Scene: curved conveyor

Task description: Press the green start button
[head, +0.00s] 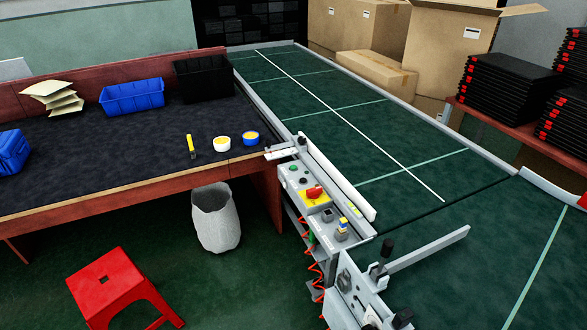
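A grey control box (317,212) is fixed along the near side of the conveyor. A small green button (293,168) sits at its far end. A black button (303,181) is just nearer, and a red knob on a yellow plate (314,192) is below that. A switch with blue and yellow parts (342,226) is at the near end. Neither of my grippers is in view, and nothing covers the green button.
The green conveyor belt (310,88) is empty. A dark-topped desk (100,175) at left holds blue bins (132,97), a black bin and tape rolls. A waste bin (215,217) and red stool (105,285) stand on the floor. A metal bar (430,250) crosses the belt.

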